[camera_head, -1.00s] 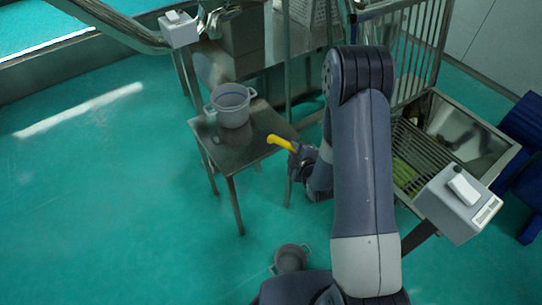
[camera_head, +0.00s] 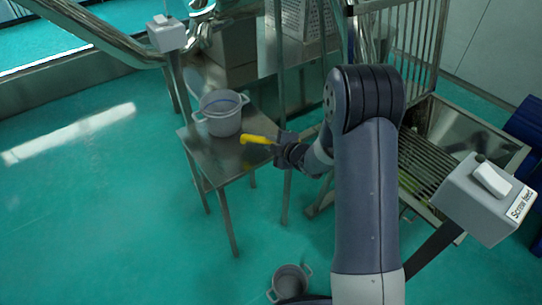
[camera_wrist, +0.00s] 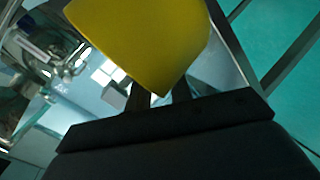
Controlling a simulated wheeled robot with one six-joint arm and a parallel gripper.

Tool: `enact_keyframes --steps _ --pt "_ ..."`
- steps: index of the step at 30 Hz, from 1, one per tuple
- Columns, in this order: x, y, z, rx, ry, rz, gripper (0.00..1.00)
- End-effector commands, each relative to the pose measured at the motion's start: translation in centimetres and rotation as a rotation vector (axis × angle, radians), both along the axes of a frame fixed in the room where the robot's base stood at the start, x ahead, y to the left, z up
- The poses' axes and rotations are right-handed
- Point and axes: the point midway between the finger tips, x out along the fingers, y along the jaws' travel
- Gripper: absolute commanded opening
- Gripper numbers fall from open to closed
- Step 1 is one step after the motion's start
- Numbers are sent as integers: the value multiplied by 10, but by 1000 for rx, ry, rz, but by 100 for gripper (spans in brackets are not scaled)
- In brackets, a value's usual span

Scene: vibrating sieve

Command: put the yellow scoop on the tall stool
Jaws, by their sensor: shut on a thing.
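The yellow scoop (camera_head: 257,140) is held by my gripper (camera_head: 279,143), which is shut on it. In the wrist view the scoop (camera_wrist: 145,38) fills the upper middle, just beyond the dark fingers (camera_wrist: 158,97). In the head view the scoop points left, over the right side of the tall metal stool (camera_head: 215,167). I cannot tell how high it is above the stool top. A grey two-handled pot (camera_head: 222,122) stands on the stool's back part.
A second grey pot (camera_head: 289,281) is on the green floor below. A control box labelled "Screw feed" (camera_head: 487,199) and a metal grate (camera_head: 428,166) are at right. Another grey box (camera_head: 166,33) is at upper left. Floor left of the stool is clear.

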Motion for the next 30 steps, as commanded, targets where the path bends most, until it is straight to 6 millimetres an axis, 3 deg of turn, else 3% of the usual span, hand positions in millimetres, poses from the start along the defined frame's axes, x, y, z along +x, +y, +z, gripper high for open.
enact_keyframes --steps 11,24,25,30 --pt "0 0 -42 0 0 0 0" --pt "0 0 -48 1 -2 0 0" --pt "0 0 -46 1 -2 0 23" --pt "0 0 -45 0 -2 1 37"
